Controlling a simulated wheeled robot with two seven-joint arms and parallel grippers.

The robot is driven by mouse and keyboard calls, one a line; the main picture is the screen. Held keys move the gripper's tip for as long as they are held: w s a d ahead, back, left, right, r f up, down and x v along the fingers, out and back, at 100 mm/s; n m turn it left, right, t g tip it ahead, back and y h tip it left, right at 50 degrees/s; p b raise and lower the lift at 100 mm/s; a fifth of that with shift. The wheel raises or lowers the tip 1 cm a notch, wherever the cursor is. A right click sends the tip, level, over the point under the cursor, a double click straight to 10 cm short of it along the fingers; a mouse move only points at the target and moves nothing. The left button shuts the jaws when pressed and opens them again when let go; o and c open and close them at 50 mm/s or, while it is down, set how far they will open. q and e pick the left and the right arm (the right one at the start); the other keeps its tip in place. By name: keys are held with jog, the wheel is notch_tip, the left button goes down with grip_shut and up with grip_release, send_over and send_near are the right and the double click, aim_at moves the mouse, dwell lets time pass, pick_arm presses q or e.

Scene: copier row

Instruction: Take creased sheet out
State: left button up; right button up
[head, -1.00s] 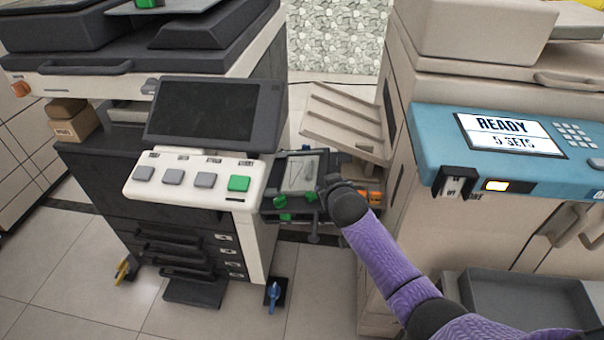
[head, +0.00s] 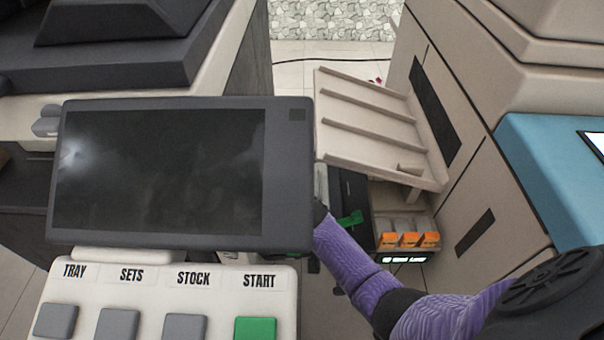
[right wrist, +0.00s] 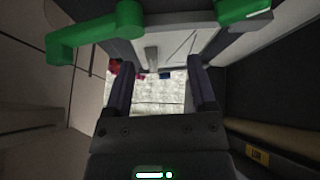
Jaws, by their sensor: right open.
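My right gripper (right wrist: 160,68) is open in the right wrist view, with nothing visible between its fingers. Above and beyond the fingertips is a pale flat surface (right wrist: 178,42) with a thin dark line across it. It may be the creased sheet, but I cannot tell for sure. Green levers (right wrist: 97,32) stand on either side of it. In the head view my purple right arm reaches down to the opened side of the left copier. A green lever (head: 349,219) shows there. The copier's dark screen (head: 160,170) hides my right gripper and most of that opening. My left gripper is out of view.
A beige ribbed tray (head: 370,115) slopes above the opening, with orange-fronted bins (head: 408,240) below it. The beige copier (head: 470,150) stands close on the right. Buttons, including a green START button (head: 255,328), line the left copier's panel. Dark walls flank the gripper.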

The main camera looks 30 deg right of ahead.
jog(key=b, duration=0.7)
send_near(317, 182)
jog(key=x, duration=0.5)
jog(key=shift+f, duration=0.2)
jog(key=b+x, duration=0.4)
jog(key=shift+d+f+b, duration=0.1)
jog(key=shift+f+b, duration=0.25)
jog(key=shift+f, duration=0.05)
jog(key=shift+w+r, duration=0.1)
jog(key=shift+r, duration=0.2)
jog(key=c, duration=0.9)
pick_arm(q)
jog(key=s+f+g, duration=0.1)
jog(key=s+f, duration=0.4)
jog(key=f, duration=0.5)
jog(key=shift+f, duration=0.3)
pick_arm(e)
grip_shut()
